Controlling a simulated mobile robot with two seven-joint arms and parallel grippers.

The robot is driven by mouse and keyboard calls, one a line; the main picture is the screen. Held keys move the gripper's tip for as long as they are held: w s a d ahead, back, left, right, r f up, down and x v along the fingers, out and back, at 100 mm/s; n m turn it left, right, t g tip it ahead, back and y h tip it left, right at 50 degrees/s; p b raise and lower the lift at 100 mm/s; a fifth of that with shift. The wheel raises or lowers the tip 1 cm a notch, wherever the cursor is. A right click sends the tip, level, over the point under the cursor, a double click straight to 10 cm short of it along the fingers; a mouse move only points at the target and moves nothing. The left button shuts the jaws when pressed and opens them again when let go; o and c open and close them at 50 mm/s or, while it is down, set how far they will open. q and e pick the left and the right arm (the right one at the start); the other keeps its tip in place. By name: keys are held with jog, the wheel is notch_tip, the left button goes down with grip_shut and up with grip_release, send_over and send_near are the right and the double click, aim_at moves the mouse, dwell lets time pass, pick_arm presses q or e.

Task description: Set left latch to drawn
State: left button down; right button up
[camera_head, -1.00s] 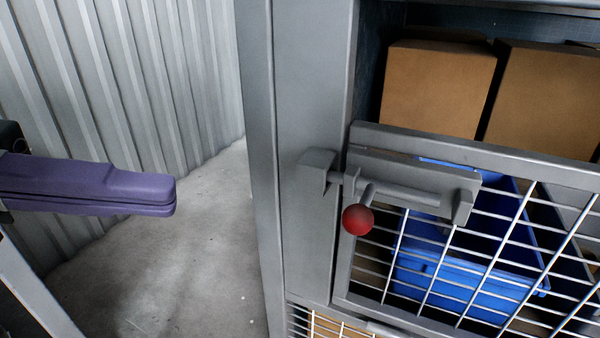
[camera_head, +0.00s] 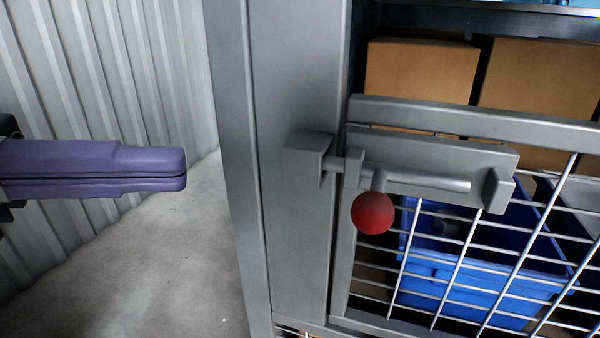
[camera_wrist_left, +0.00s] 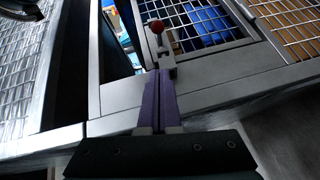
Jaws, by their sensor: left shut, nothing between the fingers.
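The left latch is a grey sliding bolt (camera_head: 430,181) on the top left corner of a mesh door, with a red ball knob (camera_head: 373,212) hanging below it. The bolt's left end reaches into the keeper block (camera_head: 305,160) on the grey post. The knob sits near the bolt's left end. My left gripper (camera_head: 186,171) has purple fingers, shut and empty, pointing right, apart from the latch and left of the post. In the left wrist view the fingers (camera_wrist_left: 160,76) point up toward the red knob (camera_wrist_left: 156,26). My right gripper is out of view.
The grey post (camera_head: 285,240) stands between my left gripper and the mesh door (camera_head: 470,118). Behind the mesh are a blue crate (camera_head: 460,285) and cardboard boxes (camera_head: 420,72). A corrugated wall (camera_head: 110,80) is at the left; the floor (camera_head: 150,270) before it is clear.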

aim_at(367, 208)
pick_arm(q)
jog(key=d+f+b, duration=0.1)
jog(key=d, duration=0.8)
jog(key=shift+d+f+b, duration=0.25)
jog(key=shift+f+b, duration=0.05)
jog(key=shift+b, duration=0.1)
jog(key=shift+s, duration=0.1)
jog(key=d+p, duration=0.1)
jog(key=s+d+p, duration=0.1)
jog(key=d, duration=0.1)
jog(key=shift+d+r, duration=0.15)
jog(key=shift+s+d, duration=0.15)
jog(key=shift+d, duration=0.2)
jog(key=shift+a, duration=0.1)
